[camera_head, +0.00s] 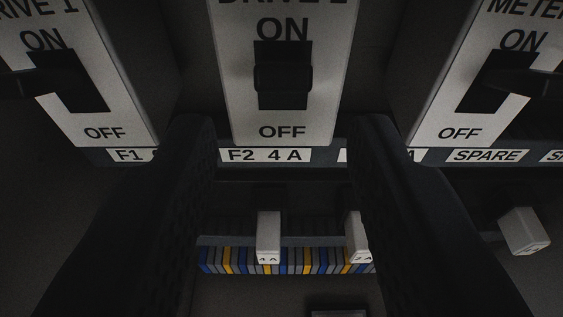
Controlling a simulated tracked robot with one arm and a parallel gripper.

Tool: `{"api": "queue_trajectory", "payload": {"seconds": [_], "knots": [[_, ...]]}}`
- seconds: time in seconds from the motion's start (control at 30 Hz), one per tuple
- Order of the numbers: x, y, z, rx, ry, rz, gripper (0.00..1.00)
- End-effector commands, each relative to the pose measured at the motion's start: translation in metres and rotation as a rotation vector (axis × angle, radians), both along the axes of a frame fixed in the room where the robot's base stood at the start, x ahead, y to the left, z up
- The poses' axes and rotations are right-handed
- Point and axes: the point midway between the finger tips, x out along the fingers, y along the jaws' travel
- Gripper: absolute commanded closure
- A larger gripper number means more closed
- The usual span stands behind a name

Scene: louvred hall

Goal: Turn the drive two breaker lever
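The drive two breaker (237,88) is the middle white plate, its top label partly cut off by the picture's upper edge. Its black lever (284,80) stands out from a dark slot between the words ON and OFF. I cannot tell for sure which position it is in. My gripper (282,140) is open, with one dark finger on each side below the plate. Nothing is between the fingers that they touch. The lever shows above and between the fingertips, apart from both.
The drive 1 breaker (120,110) stands at the left and the meter breaker (428,110) at the right, each with a protruding lever. Below are a label strip (264,155), white fuse blocks (268,232) and a row of coloured terminals (300,262). Another white block (524,231) is at right.

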Motion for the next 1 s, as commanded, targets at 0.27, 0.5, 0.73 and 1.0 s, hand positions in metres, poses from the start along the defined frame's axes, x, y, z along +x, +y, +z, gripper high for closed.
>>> {"api": "queue_trajectory", "payload": {"seconds": [0.27,0.5,0.73,1.0], "knots": [[-0.04,0.0,0.001,0.0,-0.002,0.0,0.62],[-0.073,0.0,0.001,0.0,-0.002,0.0,0.62],[-0.098,0.0,0.001,0.0,-0.003,0.0,0.62],[-0.11,0.0,0.001,0.0,-0.002,0.0,0.62]]}}
